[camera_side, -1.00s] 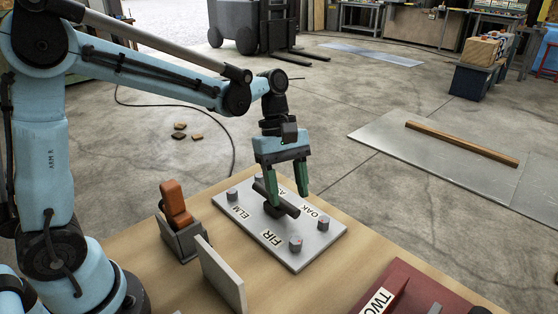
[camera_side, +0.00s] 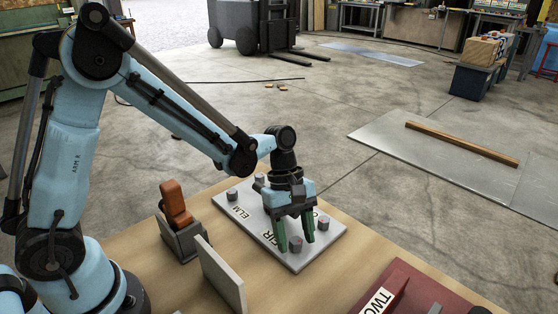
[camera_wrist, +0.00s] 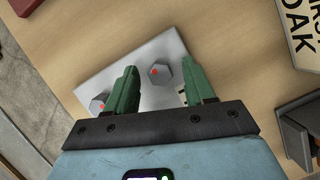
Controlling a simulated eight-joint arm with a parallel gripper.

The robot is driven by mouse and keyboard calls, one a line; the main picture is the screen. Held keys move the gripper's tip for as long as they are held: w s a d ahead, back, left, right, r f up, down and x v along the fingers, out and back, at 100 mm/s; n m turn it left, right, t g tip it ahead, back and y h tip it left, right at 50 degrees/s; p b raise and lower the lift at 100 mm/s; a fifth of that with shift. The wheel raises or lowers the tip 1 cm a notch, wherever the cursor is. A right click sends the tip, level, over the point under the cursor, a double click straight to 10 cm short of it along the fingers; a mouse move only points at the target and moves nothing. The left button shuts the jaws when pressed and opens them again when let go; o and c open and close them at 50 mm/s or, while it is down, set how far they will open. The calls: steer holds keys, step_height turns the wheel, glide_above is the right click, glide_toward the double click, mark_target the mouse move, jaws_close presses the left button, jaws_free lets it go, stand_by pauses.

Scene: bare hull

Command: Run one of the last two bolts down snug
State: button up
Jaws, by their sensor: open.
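The grey plate (camera_side: 292,262) lies on the wooden bench with a hex bolt near each corner. My gripper (camera_side: 296,240) is open and points down over the front bolt (camera_side: 295,245), beside the FIR label (camera_side: 270,240). In the wrist view this bolt (camera_wrist: 161,73), with a red mark, sits between the open green fingers (camera_wrist: 159,70). Gaps show on both sides. A second red-marked bolt (camera_wrist: 98,103) is left of the fingers. The right bolt (camera_side: 323,222), left bolt (camera_side: 232,195) and back bolt (camera_side: 260,178) also show. My gripper hides the plate's middle.
An orange block (camera_side: 173,200) stands in a dark holder (camera_side: 183,240) left of the plate. An upright grey board (camera_side: 220,277) is in front; a card reading OAK (camera_wrist: 300,32) shows in the wrist view. A red tray (camera_side: 425,285) is at the front right.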

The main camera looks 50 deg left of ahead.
steer(key=shift+c, duration=0.5)
jaws_close()
steer(key=m+g, duration=0.1)
steer(key=m, duration=0.2)
steer(key=m+g+y, duration=0.1)
steer(key=m, duration=0.1)
steer(key=shift+w+m, duration=0.15)
steer(key=shift+m, duration=0.25)
steer(key=m+y, duration=0.1)
steer(key=m, duration=0.1)
steer(key=m+g+y, duration=0.1)
steer(key=m, duration=0.2)
steer(key=shift+d, duration=0.2)
steer(key=m+y, duration=0.1)
steer(key=m, duration=0.2)
steer(key=m+y, duration=0.1)
steer(key=m, duration=0.2)
steer(key=shift+d+y, duration=0.15)
steer(key=shift+y, duration=0.15)
steer(key=m, duration=0.2)
steer(key=m+t+y, duration=0.1)
steer(key=m, duration=0.1)
steer(key=shift+d+m+y, duration=0.1)
steer(key=shift+m+y, duration=0.2)
steer(key=shift+m, duration=0.4)
